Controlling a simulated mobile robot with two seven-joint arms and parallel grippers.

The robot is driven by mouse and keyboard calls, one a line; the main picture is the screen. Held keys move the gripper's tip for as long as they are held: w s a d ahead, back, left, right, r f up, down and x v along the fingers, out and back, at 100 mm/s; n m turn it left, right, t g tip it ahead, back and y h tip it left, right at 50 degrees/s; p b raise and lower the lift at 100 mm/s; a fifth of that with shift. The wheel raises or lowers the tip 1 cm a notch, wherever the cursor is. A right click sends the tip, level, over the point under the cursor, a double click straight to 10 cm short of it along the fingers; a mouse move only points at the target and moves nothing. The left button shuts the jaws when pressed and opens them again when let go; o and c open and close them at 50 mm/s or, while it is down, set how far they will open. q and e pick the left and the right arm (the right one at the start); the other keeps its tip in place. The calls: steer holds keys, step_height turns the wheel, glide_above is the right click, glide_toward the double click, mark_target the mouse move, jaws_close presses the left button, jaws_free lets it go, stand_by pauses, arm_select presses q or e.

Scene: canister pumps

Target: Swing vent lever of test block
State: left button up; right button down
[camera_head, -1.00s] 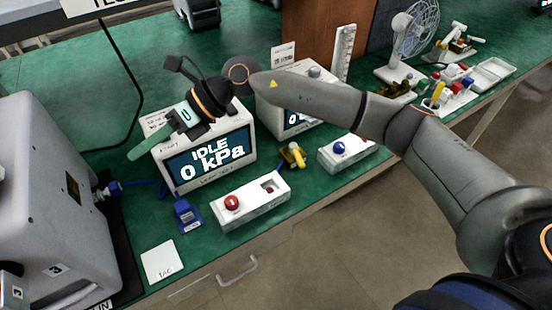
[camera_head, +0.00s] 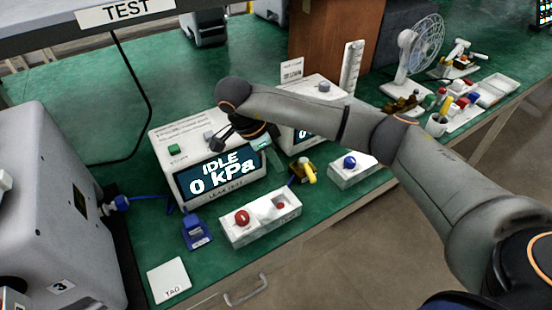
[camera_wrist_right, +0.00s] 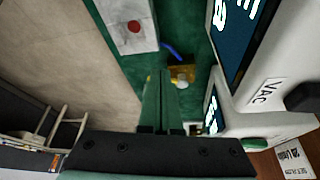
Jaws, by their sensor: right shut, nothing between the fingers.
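The test block is a small brass block (camera_head: 297,168) with a yellow vent lever (camera_head: 309,174), on the green bench between the two display boxes. In the right wrist view the brass block (camera_wrist_right: 181,75) lies just beyond the fingertips, partly hidden by them. My right gripper (camera_head: 275,162) hangs just left of the block in the head view, fingers pointing down towards it. Its green fingers (camera_wrist_right: 160,85) are together with nothing between them. I cannot tell whether they touch the lever. My left gripper is not in view.
The display box (camera_head: 222,185) reading IDLE 0 kPa stands left of the gripper, another behind it. A white box with a red button (camera_head: 262,218) and one with a blue button (camera_head: 352,172) flank the block in front. A blue hose runs to the block.

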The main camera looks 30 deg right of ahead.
mark_target(308, 172)
steer(key=x, duration=0.6)
arm_select(q)
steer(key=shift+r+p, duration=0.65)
steer(key=shift+p, duration=0.05)
arm_select(e)
steer(key=shift+s+d+f, duration=0.1)
steer(key=shift+s+d, duration=0.05)
steer(key=shift+d, duration=0.85)
steer(key=shift+s+d+f, duration=0.15)
steer(key=shift+s+d, duration=0.05)
steer(key=shift+d, duration=0.85)
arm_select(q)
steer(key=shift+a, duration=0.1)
arm_select(e)
steer(key=shift+d, duration=0.1)
